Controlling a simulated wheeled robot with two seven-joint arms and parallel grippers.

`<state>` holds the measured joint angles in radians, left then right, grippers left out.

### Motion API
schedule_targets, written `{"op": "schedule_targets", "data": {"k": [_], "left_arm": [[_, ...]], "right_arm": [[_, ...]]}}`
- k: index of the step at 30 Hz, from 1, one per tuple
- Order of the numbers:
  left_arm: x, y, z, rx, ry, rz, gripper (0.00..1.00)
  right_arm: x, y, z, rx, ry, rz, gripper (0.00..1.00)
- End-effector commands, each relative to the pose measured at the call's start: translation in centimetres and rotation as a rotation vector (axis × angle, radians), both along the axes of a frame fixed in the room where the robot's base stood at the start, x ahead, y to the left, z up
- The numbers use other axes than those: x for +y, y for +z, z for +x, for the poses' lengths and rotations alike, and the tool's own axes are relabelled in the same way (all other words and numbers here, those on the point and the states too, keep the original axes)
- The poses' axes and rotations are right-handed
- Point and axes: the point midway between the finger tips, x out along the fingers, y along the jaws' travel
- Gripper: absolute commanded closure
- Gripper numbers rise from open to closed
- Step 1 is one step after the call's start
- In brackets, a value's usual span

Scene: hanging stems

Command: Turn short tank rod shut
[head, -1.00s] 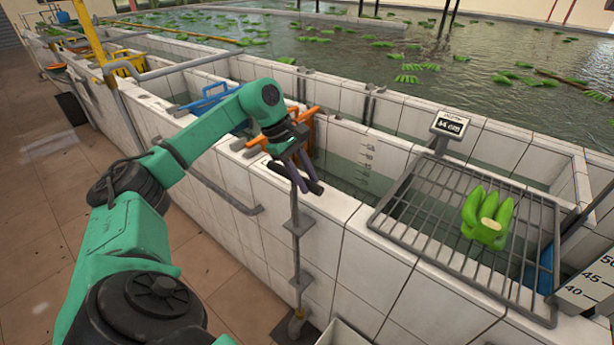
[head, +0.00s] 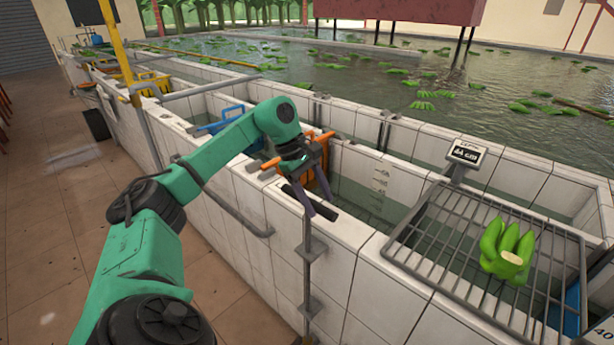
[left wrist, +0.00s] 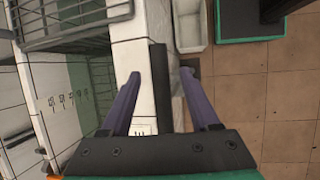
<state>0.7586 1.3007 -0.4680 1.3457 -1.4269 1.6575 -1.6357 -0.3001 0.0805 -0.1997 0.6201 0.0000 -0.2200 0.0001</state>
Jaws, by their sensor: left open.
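A grey upright rod (head: 307,255) runs down the outside of the white tiled tank wall through brackets. A black bar handle (head: 293,193) crosses its top, and it also shows in the left wrist view (left wrist: 159,95). My left gripper (head: 321,207) is open at the handle, fingers pointing down. In the left wrist view its two purple fingers (left wrist: 160,73) stand one on each side of the black bar, with a visible gap on both sides. The lower rod is partly hidden by the bar and wall. My right gripper is not in view.
An orange gate (head: 312,165) with an orange crossbar sits in the tank just behind the gripper. A metal grate (head: 440,262) with green bananas (head: 508,250) lies over the tank at right. A small display (head: 465,153) stands behind it. Open floor lies at left.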

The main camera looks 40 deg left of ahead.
Motion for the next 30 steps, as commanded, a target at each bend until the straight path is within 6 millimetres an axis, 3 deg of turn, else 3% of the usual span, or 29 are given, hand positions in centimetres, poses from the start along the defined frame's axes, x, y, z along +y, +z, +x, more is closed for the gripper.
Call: {"op": "schedule_targets", "data": {"k": [9,13,30], "left_arm": [[3.4,8.6,-1.5,-0.010,0.002,-0.002,0.38],[4.5,11.1,-2.1,-0.006,0.001,-0.001,0.38],[4.9,11.7,-2.4,-0.002,0.000,0.000,0.38]], "right_arm": [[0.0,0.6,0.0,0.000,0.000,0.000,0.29],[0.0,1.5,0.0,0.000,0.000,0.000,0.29],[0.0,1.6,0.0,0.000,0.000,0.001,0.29]]}}
